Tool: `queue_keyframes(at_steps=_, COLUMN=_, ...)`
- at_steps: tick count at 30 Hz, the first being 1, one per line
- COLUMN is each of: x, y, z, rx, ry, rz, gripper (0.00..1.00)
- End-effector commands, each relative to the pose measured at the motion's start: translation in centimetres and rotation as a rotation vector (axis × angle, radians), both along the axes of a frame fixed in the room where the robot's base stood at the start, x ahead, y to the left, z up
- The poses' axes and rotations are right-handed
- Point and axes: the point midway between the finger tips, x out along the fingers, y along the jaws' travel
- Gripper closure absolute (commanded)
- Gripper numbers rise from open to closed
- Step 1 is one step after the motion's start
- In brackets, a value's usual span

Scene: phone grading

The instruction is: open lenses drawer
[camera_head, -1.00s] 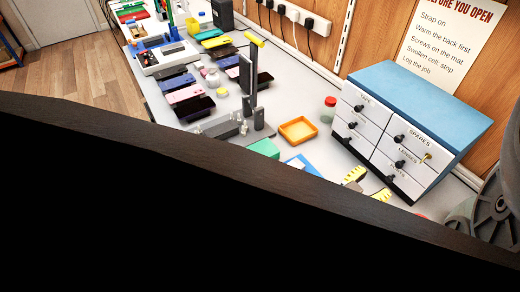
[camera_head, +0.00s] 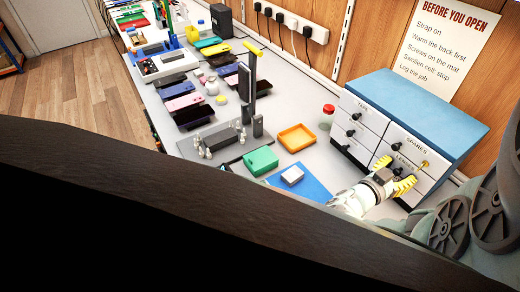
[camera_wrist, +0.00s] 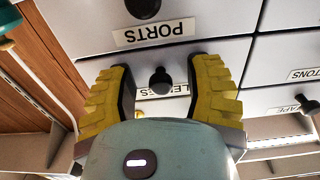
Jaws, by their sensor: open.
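The white drawer labelled LENSES (camera_head: 403,160) is in the right column of a small blue-topped cabinet (camera_head: 425,105), and looks closed. In the wrist view the cabinet appears upside down. The black knob (camera_wrist: 160,80) of the lenses drawer (camera_wrist: 235,52) sits between my two yellow fingertips, with its label (camera_wrist: 162,92) partly hidden behind it. My gripper (camera_wrist: 162,84) is open, with a gap on both sides of the knob. In the head view my gripper (camera_head: 393,180) is in front of the right column and hides part of the lower drawers.
A brass-coloured piece (camera_head: 425,163) sticks out from the cabinet's right column. A red-lidded jar (camera_head: 327,116), orange tray (camera_head: 297,137), green box (camera_head: 261,160) and blue mat (camera_head: 300,182) lie left of my arm.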

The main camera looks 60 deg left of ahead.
Motion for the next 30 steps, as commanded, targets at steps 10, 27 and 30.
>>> queue_keyframes(at_steps=10, x=-0.08, y=0.10, z=-0.02, rx=-0.001, ry=0.000, rz=0.003, gripper=0.64)
queue_keyframes(at_steps=27, x=-0.09, y=0.06, z=-0.05, rx=-0.001, ry=0.001, rz=0.002, gripper=1.00)
queue_keyframes(at_steps=30, x=-0.09, y=0.06, z=-0.06, rx=-0.001, ry=0.002, rz=0.002, gripper=1.00)
